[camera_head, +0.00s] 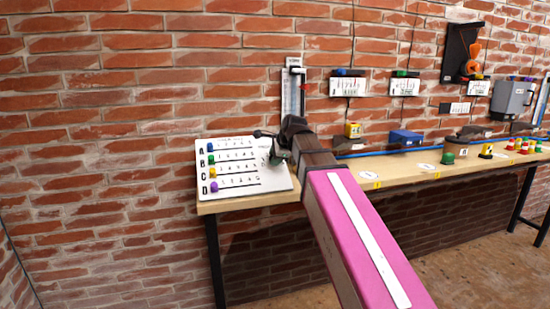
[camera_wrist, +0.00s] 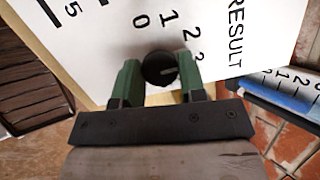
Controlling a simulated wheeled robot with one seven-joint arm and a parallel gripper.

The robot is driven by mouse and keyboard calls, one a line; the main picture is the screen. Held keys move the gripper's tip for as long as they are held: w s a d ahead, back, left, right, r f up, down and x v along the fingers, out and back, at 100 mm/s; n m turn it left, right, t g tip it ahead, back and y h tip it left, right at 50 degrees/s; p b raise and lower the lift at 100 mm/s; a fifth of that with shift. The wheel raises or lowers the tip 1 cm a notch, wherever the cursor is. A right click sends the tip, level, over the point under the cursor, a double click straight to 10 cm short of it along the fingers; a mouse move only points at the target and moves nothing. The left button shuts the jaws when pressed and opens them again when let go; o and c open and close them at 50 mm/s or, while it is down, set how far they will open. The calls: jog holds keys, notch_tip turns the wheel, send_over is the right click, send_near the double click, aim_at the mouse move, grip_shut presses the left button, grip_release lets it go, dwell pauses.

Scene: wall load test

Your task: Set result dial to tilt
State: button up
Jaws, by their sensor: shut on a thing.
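The result dial (camera_wrist: 157,69) is a round black knob with a pale line on its face, on a white board (camera_head: 240,192). In the wrist view the word RESULT and several printed numbers stand beside it; no word "tilt" is legible. My gripper (camera_wrist: 160,72) has green fingers, one on each side of the dial, and is shut on it. In the head view my gripper (camera_head: 277,157) is at the board's right part, and hides the dial there. The pale line points roughly toward the right finger in the wrist view.
The board carries rows A to D with a blue, green, yellow and purple marker (camera_head: 214,187). It lies on a wooden bench (camera_head: 400,170) against a brick wall. A yellow block (camera_head: 353,130), a blue box (camera_head: 405,137) and a green-topped item (camera_head: 448,158) stand farther right.

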jog(key=m+t, duration=0.1)
jog(key=m, duration=0.5)
jog(key=shift+s+f+m, duration=0.1)
jog(key=shift+s+m, duration=0.05)
jog(key=shift+m, duration=0.15)
jog(key=m+t+h, duration=0.1)
jog(key=m, duration=0.5)
dwell(0.4)
jog(key=o, duration=0.9)
jog(key=v, duration=1)
jog(key=shift+s+r, duration=0.2)
jog(key=shift+s, duration=0.15)
